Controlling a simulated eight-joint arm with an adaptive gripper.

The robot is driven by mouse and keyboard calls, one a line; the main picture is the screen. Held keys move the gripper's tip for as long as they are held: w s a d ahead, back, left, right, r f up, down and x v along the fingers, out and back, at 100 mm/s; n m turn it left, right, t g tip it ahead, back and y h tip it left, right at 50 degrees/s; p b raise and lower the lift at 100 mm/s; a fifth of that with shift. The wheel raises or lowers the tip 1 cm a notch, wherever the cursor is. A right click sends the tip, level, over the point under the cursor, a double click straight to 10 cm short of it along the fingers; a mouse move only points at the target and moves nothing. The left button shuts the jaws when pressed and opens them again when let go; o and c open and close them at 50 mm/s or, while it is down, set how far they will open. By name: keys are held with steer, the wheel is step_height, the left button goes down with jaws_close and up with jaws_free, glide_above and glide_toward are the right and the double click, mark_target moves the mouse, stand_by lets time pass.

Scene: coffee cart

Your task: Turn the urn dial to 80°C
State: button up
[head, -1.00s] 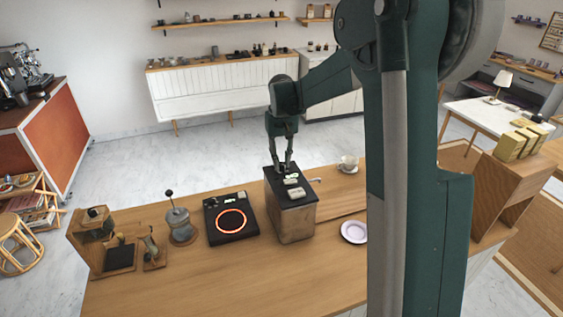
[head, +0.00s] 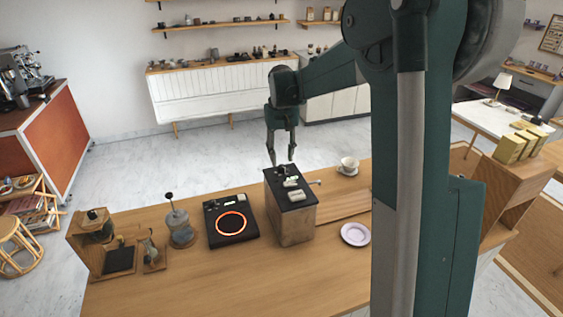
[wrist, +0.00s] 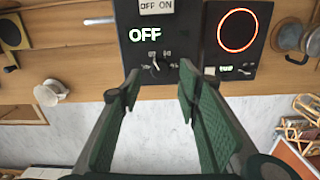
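My gripper (wrist: 158,88) is open and empty. Its fingertips are just short of the dial, apart from it; in the head view my gripper (head: 281,161) is above the urn's back edge.
A black hot plate (head: 232,218) with a glowing orange ring stands left of the urn, with a grinder (head: 181,226) beyond it. A white cup (head: 349,165) and a pale saucer (head: 355,234) are to the right. The counter front (head: 220,285) is clear.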

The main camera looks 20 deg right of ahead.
mark_target(282, 167)
step_height(282, 167, up, 8)
steer(key=shift+r, duration=0.15)
stand_by(0.3)
stand_by(0.4)
steer(key=s+a+r+t+b, duration=0.1)
steer(key=s+a+t+b, duration=0.15)
steer(key=s, duration=0.85)
steer(key=s+a+r+t+b, duration=0.1)
steer(key=s+a, duration=0.2)
steer(key=s, duration=0.7)
steer(key=s+a+f+t+b, duration=0.1)
steer(key=s+f+t, duration=0.1)
steer(key=s+f, duration=0.3)
steer(key=s+a+f+t+b, duration=0.1)
steer(key=s+f, duration=0.5)
steer(key=s, duration=0.8)
steer(key=shift+s+a+n+t, duration=0.25)
steer(key=shift+s+n+t, duration=0.05)
steer(key=shift+n+t, duration=0.1)
steer(key=shift+c, duration=0.7)
stand_by(1.2)
